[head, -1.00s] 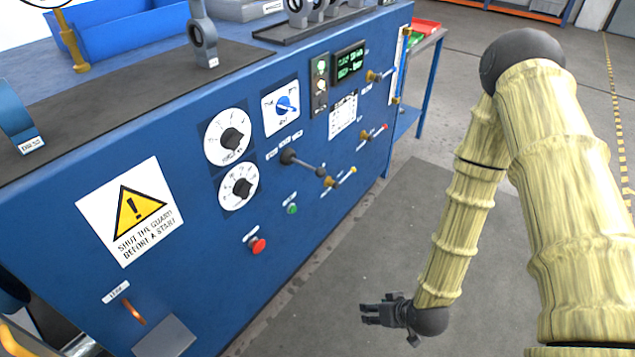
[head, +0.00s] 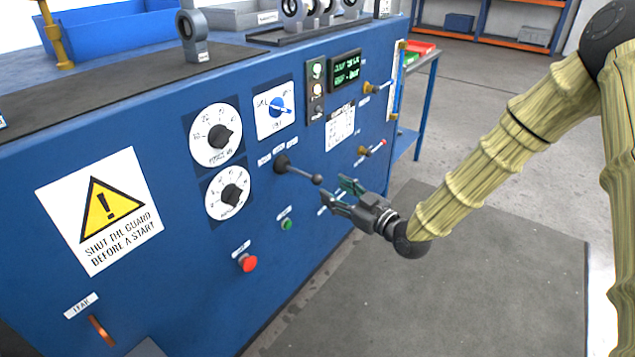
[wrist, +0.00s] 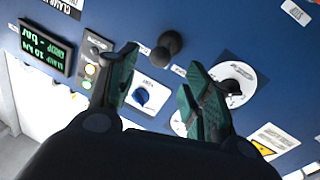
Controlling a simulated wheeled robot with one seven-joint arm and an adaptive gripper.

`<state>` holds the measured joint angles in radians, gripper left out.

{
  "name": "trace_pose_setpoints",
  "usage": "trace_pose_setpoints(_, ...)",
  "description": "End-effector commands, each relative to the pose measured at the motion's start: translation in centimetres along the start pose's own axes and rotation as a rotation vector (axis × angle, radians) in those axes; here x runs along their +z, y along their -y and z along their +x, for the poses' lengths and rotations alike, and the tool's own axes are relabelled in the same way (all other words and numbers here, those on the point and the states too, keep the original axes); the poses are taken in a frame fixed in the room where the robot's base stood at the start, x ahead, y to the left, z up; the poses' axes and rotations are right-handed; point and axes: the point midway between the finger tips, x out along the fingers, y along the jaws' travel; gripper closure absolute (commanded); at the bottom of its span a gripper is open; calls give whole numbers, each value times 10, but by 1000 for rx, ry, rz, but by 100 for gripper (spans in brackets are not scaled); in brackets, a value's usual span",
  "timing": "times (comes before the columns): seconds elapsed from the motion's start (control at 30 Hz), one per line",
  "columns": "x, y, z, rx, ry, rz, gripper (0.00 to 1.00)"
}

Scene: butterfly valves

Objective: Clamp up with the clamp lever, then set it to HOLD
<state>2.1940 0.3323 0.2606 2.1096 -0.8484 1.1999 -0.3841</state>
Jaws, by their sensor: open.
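A dark lever with a ball knob (head: 300,171) stands out from the blue panel, pointing right and slightly down in the head view. Several small labels sit around its pivot, too small to read surely; it looks like the clamp lever. My gripper (head: 334,190) is open and empty, its fingertips just right of and below the knob, apart from it as far as I can tell. In the wrist view the lever's knob (wrist: 171,43) shows beyond and between the spread fingers (wrist: 160,80). Part of the panel below the lever is hidden behind my gripper.
Close by on the panel (head: 165,300) are two white dials (head: 211,152), a blue selector (head: 280,105), a green button (head: 286,225), a red button (head: 248,262) and a lit display (head: 345,68). Brass-based levers (head: 363,151) stick out at right. The floor mat (head: 450,290) is clear.

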Motion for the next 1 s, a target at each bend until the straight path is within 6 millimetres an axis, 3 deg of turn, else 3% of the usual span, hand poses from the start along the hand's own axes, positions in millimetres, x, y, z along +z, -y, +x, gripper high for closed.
trace_pose_setpoints(0.3, 1, 0, 51, 0, 1, 1, 50)
trace_pose_setpoints(0.5, 1, 0, 70, -1, 2, 0, 50)
trace_pose_setpoints(0.9, 1, 0, 76, 1, 3, 2, 50)
trace_pose_setpoints(0.93, 1, 0, 76, 1, 3, 2, 52)
trace_pose_setpoints(1.0, 1, 0, 76, 1, 3, 2, 65)
